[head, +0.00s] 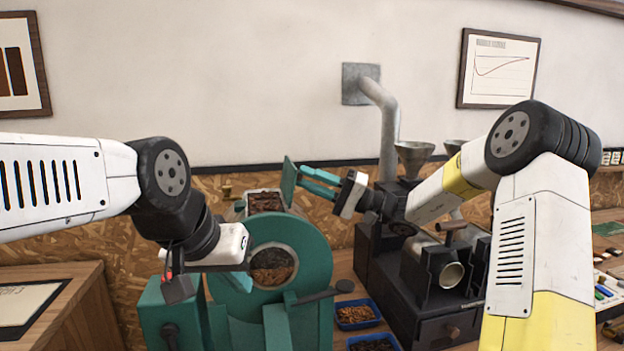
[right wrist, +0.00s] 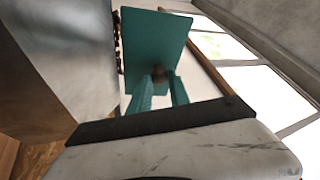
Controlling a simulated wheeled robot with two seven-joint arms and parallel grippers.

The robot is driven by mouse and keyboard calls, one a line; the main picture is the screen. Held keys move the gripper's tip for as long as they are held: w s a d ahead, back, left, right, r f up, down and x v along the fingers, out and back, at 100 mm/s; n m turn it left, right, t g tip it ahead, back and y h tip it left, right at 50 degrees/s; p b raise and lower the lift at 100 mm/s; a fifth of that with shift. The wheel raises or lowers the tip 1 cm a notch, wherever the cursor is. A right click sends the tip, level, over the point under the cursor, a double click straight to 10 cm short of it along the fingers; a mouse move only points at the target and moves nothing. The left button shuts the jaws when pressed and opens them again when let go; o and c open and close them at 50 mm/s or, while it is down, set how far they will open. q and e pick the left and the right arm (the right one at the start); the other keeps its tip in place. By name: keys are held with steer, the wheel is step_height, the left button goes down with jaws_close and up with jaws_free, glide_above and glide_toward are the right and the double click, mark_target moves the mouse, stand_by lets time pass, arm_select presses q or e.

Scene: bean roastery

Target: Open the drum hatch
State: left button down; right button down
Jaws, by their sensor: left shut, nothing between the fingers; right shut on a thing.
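The green drum roaster (head: 312,247) stands in the middle of the head view. Its top opening (head: 265,201) is uncovered and shows dark brown contents. The drum hatch (head: 289,181) is a flat green panel standing roughly upright at the right edge of that opening. My right gripper (head: 312,181) reaches it from the right, its teal fingers shut on the hatch knob. In the right wrist view the hatch (right wrist: 152,45) fills the upper middle, with its brown knob (right wrist: 160,74) between the fingertips. My left gripper (head: 238,281) is shut and empty, low in front of the drum's left side.
A black roasting machine (head: 430,270) with a metal funnel (head: 415,155) and flue pipe (head: 388,120) stands right of the drum. Blue trays (head: 355,315) of beans sit between them. A wooden counter (head: 75,300) is at left.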

steer(key=shift+s, duration=0.1)
steer(key=c, duration=1.2)
jaws_free()
steer(key=shift+c, duration=0.2)
steer(key=s+r, duration=0.2)
steer(key=s, duration=0.6)
steer(key=s+d+r, duration=0.1)
steer(key=s+r, duration=0.2)
steer(key=s, duration=0.5)
steer(key=shift+d, duration=0.1)
